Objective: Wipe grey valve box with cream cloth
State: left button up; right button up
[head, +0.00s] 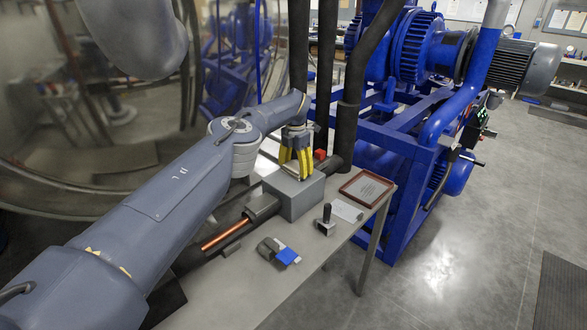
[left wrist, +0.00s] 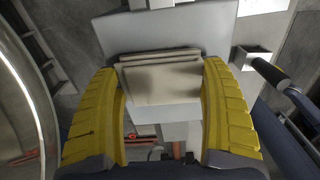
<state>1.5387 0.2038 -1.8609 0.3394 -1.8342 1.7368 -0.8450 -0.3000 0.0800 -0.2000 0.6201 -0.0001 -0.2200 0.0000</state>
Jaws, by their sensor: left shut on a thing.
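The grey valve box (head: 298,198) sits on the grey table, with a dark pipe fitting at its left side. My left gripper (head: 297,168) points down from above, its yellow fingertips at the top of the box. In the left wrist view the two yellow fingers stand on either side of the folded cream cloth (left wrist: 160,82) and are shut on it. The pale grey top of the box (left wrist: 190,30) shows behind the cloth. The cloth is close over the box top; I cannot tell whether it touches. In the head view the fingers mostly hide the cloth. My right gripper is not in view.
On the table (head: 225,290) are a copper pipe (head: 228,235), a grey-and-blue item (head: 278,251), a dark-handled block (head: 325,222), a white card (head: 346,211) and a brown-framed tray (head: 350,192). Dark vertical pipes (head: 350,110) and blue machinery (head: 400,140) stand behind. The table's front is clear.

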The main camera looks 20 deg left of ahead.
aim_at(279, 183)
pick_arm(q)
jog(key=shift+s+a, duration=0.35)
jog(key=shift+s, duration=0.1)
jog(key=shift+s+a, duration=0.25)
jog(key=shift+s, duration=0.45)
jog(key=shift+s+a, duration=0.25)
jog(key=shift+s, duration=0.45)
jog(key=shift+s+a+f, duration=0.1)
jog(key=shift+s+a, duration=0.15)
jog(key=shift+s, duration=0.4)
jog(key=shift+s+a+f, duration=0.1)
jog(key=shift+s+a, duration=0.2)
jog(key=shift+s, duration=0.35)
jog(key=shift+s+a, duration=0.25)
jog(key=shift+s, duration=0.4)
jog(key=shift+s+a+r, duration=0.1)
jog(key=shift+s+a, duration=0.3)
jog(key=shift+s, duration=0.5)
jog(key=shift+s+a, duration=0.4)
jog(key=shift+s, duration=0.45)
jog(key=shift+r, duration=0.1)
notch_tip(279, 183, up, 6)
jog(key=shift+w+r, duration=0.1)
jog(key=shift+r, duration=1.4)
